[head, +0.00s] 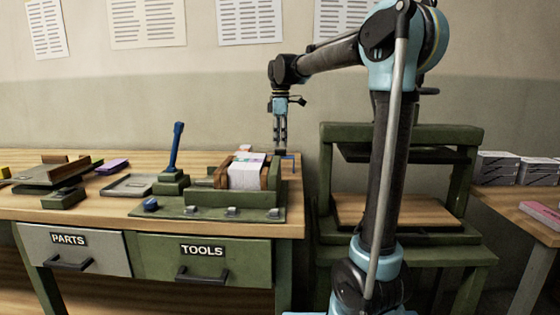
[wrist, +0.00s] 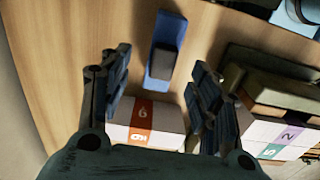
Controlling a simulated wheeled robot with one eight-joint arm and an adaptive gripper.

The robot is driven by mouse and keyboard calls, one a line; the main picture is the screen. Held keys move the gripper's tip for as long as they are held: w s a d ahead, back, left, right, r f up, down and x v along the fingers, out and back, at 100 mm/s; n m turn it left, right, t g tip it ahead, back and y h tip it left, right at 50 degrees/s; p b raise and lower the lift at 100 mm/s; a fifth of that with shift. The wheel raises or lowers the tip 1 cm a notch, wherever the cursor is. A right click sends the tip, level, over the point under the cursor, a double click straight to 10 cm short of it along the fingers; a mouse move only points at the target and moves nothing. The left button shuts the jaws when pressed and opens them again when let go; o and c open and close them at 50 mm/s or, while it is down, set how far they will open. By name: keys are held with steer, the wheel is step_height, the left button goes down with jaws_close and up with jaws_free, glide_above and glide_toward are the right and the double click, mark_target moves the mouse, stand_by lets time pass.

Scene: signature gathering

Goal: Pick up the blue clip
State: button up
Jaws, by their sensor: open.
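A dark blue clip (wrist: 163,62) lies on the bare wooden tabletop in the wrist view, ahead of and between my open fingers. A small blue patch behind my gripper in the head view (head: 290,156) appears to be the same clip, at the table's far right corner. My gripper (head: 281,143) points down over that corner, open and empty. In the wrist view its two dark fingers (wrist: 158,72) stand apart with nothing between them touching. How high they are above the clip is hard to tell.
A white paper block with an orange label (wrist: 152,118) lies below the fingers in the wrist view. A green fixture (head: 262,199) holds a white stack (head: 246,172) beside the gripper. A blue-handled press (head: 176,150) and another small blue object (head: 151,204) stand further left.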

mark_target(280, 150)
step_height(280, 150, down, 5)
steer(key=shift+s+r, duration=0.1)
steer(key=shift+s, duration=0.05)
steer(key=c, duration=1.1)
